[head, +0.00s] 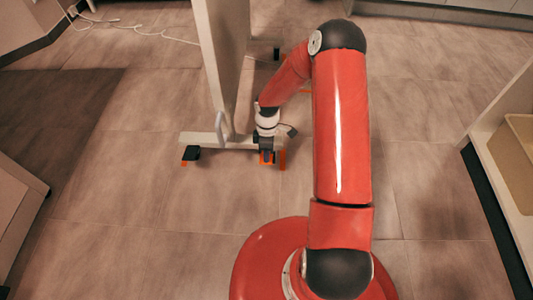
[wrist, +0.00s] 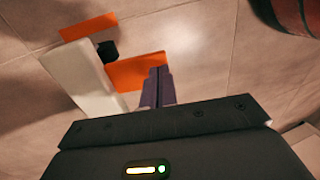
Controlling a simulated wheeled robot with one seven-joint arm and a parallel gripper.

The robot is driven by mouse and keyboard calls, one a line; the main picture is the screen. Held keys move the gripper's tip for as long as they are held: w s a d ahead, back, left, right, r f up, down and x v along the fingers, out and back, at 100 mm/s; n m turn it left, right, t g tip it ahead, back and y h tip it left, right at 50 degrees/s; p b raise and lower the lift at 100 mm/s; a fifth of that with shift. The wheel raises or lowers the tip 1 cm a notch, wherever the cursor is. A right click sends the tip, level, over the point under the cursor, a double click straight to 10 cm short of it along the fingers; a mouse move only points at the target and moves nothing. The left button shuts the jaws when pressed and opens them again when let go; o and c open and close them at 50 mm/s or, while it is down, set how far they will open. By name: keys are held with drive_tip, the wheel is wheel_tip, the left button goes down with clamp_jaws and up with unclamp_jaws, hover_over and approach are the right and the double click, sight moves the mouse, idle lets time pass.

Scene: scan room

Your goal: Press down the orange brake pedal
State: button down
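An orange brake pedal (wrist: 136,72) sits at the end of a pale base bar in the wrist view. My gripper (wrist: 158,88) has its two dark fingers together with nothing visible between them. Its fingers overlap the right part of the pedal in that view; I cannot tell if they touch it. In the head view my gripper (head: 267,158) points down at the right end of the base bar, with orange pedal (head: 283,160) showing beside and behind it.
The pale base bar (head: 198,138) carries an upright column (head: 222,60). A black caster (head: 191,153) with a bit of orange is at its left end. A second orange piece (wrist: 88,25) shows in the wrist view. Open tiled floor (head: 150,215) lies in front; a shelf unit (head: 515,155) stands right.

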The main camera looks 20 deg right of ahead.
drive_tip(key=shift+s+f, duration=0.1)
drive_tip(key=shift+f, duration=0.05)
drive_tip(key=shift+s+a+f, duration=0.15)
drive_tip(key=shift+s+f, duration=0.25)
drive_tip(key=shift+f, duration=0.2)
drive_tip(key=shift+r, duration=0.2)
drive_tip(key=shift+r+p, duration=0.55)
drive_tip(key=shift+r, duration=0.15)
drive_tip(key=shift+r, duration=0.35)
drive_tip(key=s+a+r+p, duration=0.1)
drive_tip(key=s+r+p, duration=0.2)
drive_tip(key=r, duration=0.9)
drive_tip(key=shift+r+p, duration=0.4)
drive_tip(key=shift+p, duration=0.35)
drive_tip(key=shift+r, duration=0.1)
